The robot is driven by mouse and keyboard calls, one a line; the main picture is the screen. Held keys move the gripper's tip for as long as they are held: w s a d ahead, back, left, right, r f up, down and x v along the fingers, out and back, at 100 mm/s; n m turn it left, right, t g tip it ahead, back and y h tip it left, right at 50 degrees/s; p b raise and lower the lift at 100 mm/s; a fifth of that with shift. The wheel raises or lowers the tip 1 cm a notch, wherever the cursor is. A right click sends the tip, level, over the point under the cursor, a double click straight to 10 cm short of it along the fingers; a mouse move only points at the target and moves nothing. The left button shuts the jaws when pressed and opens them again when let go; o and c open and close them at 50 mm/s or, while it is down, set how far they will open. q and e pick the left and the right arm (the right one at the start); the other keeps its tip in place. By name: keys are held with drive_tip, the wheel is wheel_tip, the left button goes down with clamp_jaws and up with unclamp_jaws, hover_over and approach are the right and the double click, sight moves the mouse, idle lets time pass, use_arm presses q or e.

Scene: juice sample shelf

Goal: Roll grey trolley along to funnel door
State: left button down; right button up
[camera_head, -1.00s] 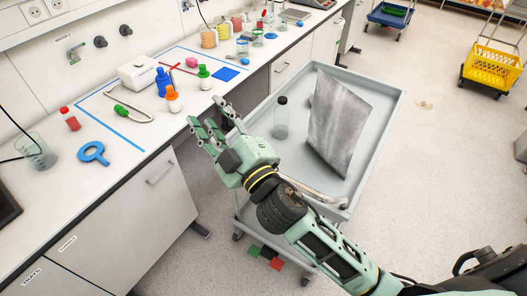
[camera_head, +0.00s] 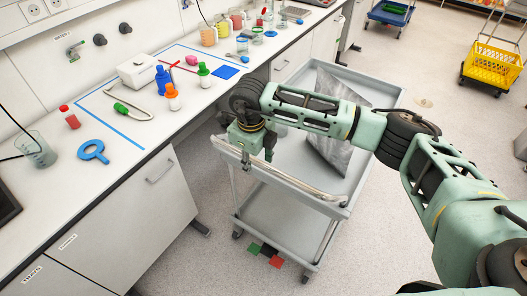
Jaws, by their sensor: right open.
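The grey trolley (camera_head: 285,213) stands on the floor beside the lab bench, with an upper tray and a lower shelf. Its metal push handle (camera_head: 305,188) runs along the near end. My right gripper (camera_head: 255,154) is open and points down at the left part of this handle. I cannot tell whether its fingers touch the bar or straddle it. My right arm crosses above the upper tray and hides part of it. A grey bag (camera_head: 327,152) stands in the tray, partly hidden by the arm. My left gripper is not in view. I see no funnel door.
The white bench (camera_head: 130,170) with bottles and lab items runs along the left, close to the trolley. A yellow basket trolley (camera_head: 492,66) and a blue cart (camera_head: 390,14) stand at the back right. The floor right of the trolley is largely clear. Green and red squares lie below the trolley.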

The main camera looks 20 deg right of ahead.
sight(266, 166)
drive_tip(key=d, duration=0.2)
drive_tip(key=w+d+h+b, duration=0.1)
drive_tip(key=shift+d+f, duration=0.1)
drive_tip(key=shift+f, duration=0.25)
drive_tip(key=f+b, duration=0.1)
drive_tip(key=f, duration=0.1)
drive_tip(key=f+b, duration=0.3)
drive_tip(key=f, duration=0.1)
drive_tip(key=shift+w+d, duration=0.3)
drive_tip(key=shift+d, duration=0.1)
drive_tip(key=shift+w+d+f+b, duration=0.15)
drive_tip(key=shift+f+b, duration=0.5)
drive_tip(key=shift+b, duration=0.15)
drive_tip(key=shift+r, duration=0.1)
clamp_jaws()
